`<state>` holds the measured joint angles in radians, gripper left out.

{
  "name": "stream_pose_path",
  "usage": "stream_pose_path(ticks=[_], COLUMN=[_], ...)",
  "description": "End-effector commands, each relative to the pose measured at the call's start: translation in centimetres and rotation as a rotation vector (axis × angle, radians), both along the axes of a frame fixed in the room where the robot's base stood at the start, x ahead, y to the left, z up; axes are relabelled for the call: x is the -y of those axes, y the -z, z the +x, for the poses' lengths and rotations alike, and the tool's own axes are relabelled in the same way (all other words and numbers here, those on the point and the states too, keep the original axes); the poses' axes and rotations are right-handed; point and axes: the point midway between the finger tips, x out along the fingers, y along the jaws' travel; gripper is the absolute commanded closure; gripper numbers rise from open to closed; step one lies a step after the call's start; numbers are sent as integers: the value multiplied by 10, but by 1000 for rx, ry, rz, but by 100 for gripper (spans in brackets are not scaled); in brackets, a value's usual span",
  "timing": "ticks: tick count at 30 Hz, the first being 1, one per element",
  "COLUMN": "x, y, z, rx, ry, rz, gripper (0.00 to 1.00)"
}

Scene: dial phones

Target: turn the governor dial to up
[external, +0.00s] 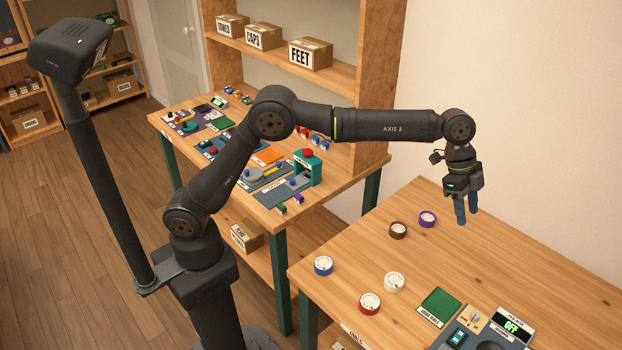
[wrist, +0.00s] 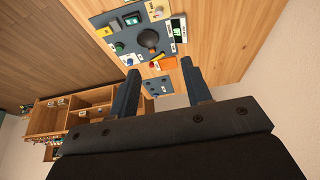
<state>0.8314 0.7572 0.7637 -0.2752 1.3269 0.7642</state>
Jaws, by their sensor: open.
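My gripper (external: 466,215) hangs over the far part of the front wooden table, fingers pointing down, open and empty. Its two fingers also show apart in the wrist view (wrist: 160,70). No label reading governor is legible, so I cannot tell which dial it is. Several loose round dials lie on the table: purple (external: 428,219), brown (external: 398,230), blue (external: 323,265), white (external: 394,282) and red (external: 370,303). The purple and brown ones are nearest my gripper, below and left of it. In the wrist view a dark round knob (wrist: 148,38) sits on a grey panel (wrist: 119,42).
A green square pad (external: 438,307) and a display reading OFF (external: 512,326) stand at the table's front right; the panel there is cut off by the frame. A second bench (external: 262,212) with devices stands behind, left. The table's right side is clear.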

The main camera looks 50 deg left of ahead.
Motion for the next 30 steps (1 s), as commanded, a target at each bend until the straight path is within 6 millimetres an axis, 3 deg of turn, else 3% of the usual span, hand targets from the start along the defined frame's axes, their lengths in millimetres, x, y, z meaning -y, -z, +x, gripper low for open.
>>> stream_pose_path(ticks=[4, 7, 15, 24, 30], x=[3, 7, 12, -14, -39], y=[18, 46, 126, 203, 239], z=[-5, -15, -36, -20, -5], rx=[-96, -277, -987, -1786, -2130], ry=[-79, -233, -905, -1747, -2115], rz=[-27, -70, -141, -72, -18], gripper=[55, 55, 55, 55, 55])
